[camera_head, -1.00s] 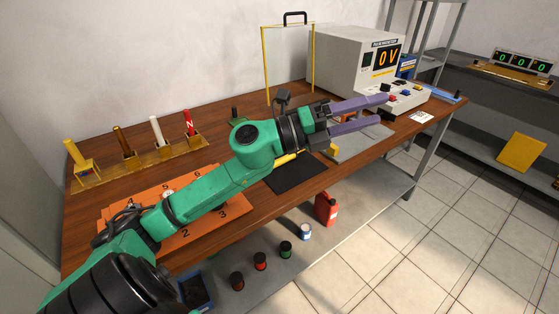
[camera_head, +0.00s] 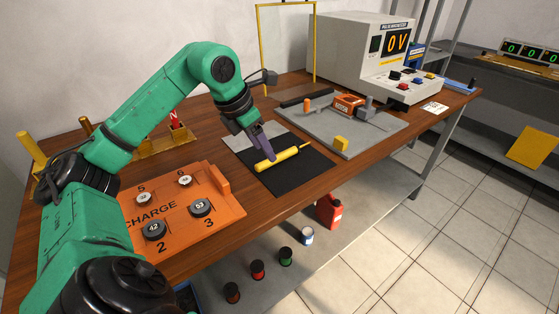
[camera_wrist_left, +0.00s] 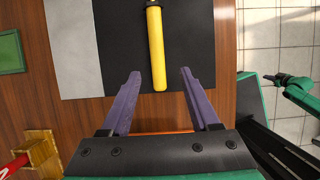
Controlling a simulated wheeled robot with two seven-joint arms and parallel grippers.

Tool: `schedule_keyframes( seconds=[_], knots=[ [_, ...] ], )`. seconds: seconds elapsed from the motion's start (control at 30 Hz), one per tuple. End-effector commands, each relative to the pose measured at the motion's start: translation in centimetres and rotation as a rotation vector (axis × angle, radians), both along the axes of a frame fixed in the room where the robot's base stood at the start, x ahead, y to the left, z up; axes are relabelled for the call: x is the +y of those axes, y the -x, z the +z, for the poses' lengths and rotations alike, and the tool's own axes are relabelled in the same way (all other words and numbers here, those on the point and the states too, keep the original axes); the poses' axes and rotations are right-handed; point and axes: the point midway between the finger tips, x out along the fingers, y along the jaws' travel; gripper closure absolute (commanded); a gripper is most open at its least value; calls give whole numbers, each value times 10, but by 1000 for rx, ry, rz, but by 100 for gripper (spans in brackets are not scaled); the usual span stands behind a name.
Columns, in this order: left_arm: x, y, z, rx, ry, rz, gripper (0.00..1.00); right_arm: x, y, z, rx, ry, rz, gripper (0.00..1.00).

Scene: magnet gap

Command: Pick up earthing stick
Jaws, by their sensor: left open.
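The earthing stick (camera_head: 277,159) is a yellow rod with a thin tip, lying on a black mat (camera_head: 309,182) on the wooden table. My left gripper (camera_head: 265,155) points down at its near-left end in the head view. In the left wrist view the yellow handle (camera_wrist_left: 156,50) lies ahead of the open purple fingers (camera_wrist_left: 159,88), roughly centred between them, with its near end close to the fingertip line. I cannot tell the height gap. Nothing is held. My right gripper does not show in the head view; a green and black arm part shows at the right of the wrist view.
An orange board (camera_head: 225,213) with numbered weights lies left of the mat. A grey plate (camera_head: 371,140) with an orange block (camera_head: 347,103) and a yellow block (camera_head: 341,143) lies right. A yellow-framed clear panel (camera_head: 287,50) and a 0 V power unit (camera_head: 350,48) stand behind.

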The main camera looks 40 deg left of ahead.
Motion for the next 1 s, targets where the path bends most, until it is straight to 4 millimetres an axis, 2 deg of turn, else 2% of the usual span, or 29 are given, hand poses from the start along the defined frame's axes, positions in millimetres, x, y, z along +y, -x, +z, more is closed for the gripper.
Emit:
schedule_keyframes(
  seconds=[0.2,0.43,0.47,0.6,0.63,1.0],
  knots=[
    [-1,-17,-37,1,4,-2,38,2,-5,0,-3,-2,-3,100],
    [-1,-19,-42,-1,1,0,38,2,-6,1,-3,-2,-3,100],
    [-2,-19,-42,-1,1,0,42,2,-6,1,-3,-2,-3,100],
    [-2,-19,-41,-1,1,0,95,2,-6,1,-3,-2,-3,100],
    [-2,-19,-41,-1,1,0,100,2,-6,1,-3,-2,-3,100],
    [-2,-19,-36,-3,2,0,100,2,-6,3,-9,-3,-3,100]
  ],
)
